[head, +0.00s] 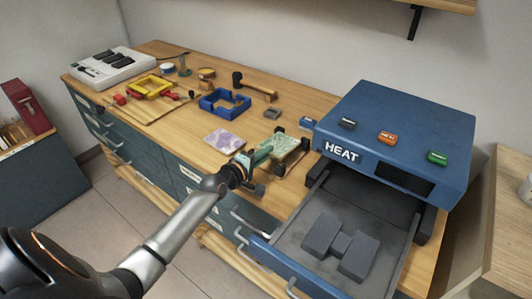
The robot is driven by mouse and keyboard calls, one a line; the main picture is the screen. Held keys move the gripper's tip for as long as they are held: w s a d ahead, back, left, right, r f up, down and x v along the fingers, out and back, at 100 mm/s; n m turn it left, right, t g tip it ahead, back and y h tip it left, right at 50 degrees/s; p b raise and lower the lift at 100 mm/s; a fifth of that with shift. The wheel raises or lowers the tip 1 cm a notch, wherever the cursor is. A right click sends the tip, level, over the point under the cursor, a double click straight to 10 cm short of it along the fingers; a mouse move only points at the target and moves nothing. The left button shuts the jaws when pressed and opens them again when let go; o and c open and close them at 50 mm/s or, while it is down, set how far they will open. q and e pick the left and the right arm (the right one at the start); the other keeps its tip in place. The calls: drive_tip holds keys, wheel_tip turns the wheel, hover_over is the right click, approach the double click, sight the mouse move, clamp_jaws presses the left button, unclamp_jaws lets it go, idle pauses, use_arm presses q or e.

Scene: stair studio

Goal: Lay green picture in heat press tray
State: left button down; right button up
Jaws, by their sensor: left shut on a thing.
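The green picture (284,145) is a small pale green card at the left of the press. My left gripper (287,156) is shut on it and holds it over the workbench, close to the bench's front edge. The heat press (373,133) is a blue box marked HEAT. Its heat press tray (297,256) is pulled out toward the front, to the right of my gripper. A dark grey block-like piece (340,242) lies in the tray. My right gripper is not in view.
A purple picture (223,140) lies flat on the workbench (185,121). A blue frame (224,102), a hammer (254,87) and a yellow frame (149,87) lie farther back. A shelf (440,4) hangs above. The tray's front left floor is bare.

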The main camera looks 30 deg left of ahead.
use_arm(q)
drive_tip(key=shift+s, duration=0.15)
drive_tip(key=p+v, duration=0.2)
drive_tip(key=v, duration=0.1)
drive_tip(key=r+p+v, duration=0.1)
drive_tip(key=p+v, duration=0.1)
drive_tip(key=v, duration=0.1)
drive_tip(key=shift+r, duration=0.15)
drive_tip(key=r+v, duration=0.1)
drive_tip(key=v, duration=0.7)
drive_tip(key=shift+r, duration=0.1)
